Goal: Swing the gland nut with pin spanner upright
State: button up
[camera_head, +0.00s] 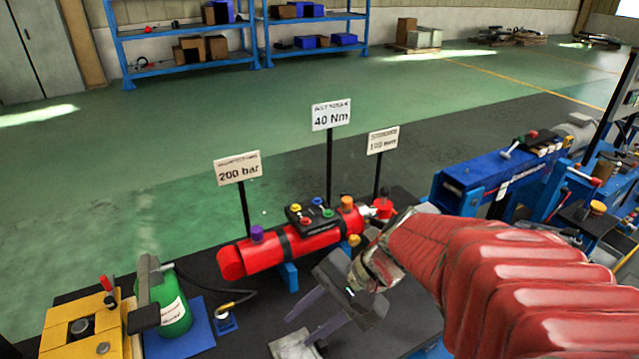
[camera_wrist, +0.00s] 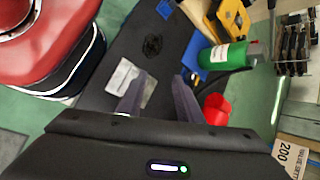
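A red hydraulic cylinder (camera_head: 300,242) lies on the dark bench, with a purple cap and an orange cap on top. At its right end are a pale rod part and a small red piece (camera_head: 383,209) with a dark knob. I cannot tell for sure which part is the gland nut or its pin spanner; my arm partly hides this end. My gripper (camera_head: 300,328) is in front of the cylinder, pointing down-left, apart from it. In the wrist view, its two fingers (camera_wrist: 158,92) are spread with nothing between them. The cylinder's red end (camera_wrist: 216,108) shows beside the right finger.
A pale plate (camera_head: 296,346) lies below my fingers. A green bottle (camera_head: 176,318) and a yellow block (camera_head: 85,328) stand at left. Signs on posts, such as the 40 Nm sign (camera_head: 331,115), rise behind the cylinder. Blue machinery (camera_head: 500,180) stands at right.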

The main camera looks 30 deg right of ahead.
jog(key=w+d+m+t+y, duration=0.1)
jog(key=w+d+m+t, duration=0.25)
jog(key=d+m, duration=0.3)
jog(key=w+d+m+t+y, duration=0.1)
jog(key=w+d+m+t, duration=0.2)
jog(key=d+m+t, duration=0.3)
jog(key=s+d+f+m+t+h, duration=0.1)
jog(key=d+m+h, duration=0.3)
jog(key=d, duration=0.5)
jog(key=s+d+f+m+t+h, duration=0.1)
jog(key=s+d+m+t+h, duration=0.1)
jog(key=d+m+t+h, duration=0.2)
jog(key=d+m, duration=0.3)
jog(key=d, duration=0.3)
jog(key=shift+s+t+h, duration=0.3)
jog(key=shift+s+t, duration=0.05)
jog(key=shift+s, duration=0.05)
jog(key=shift+w+f, duration=0.1)
send_near(377, 225)
jog(key=w+r, duration=0.2)
jog(key=w, duration=0.1)
jog(key=w+r, duration=0.1)
jog(key=w, duration=0.1)
jog(key=shift+w+d, duration=0.2)
jog(key=shift+d, duration=0.05)
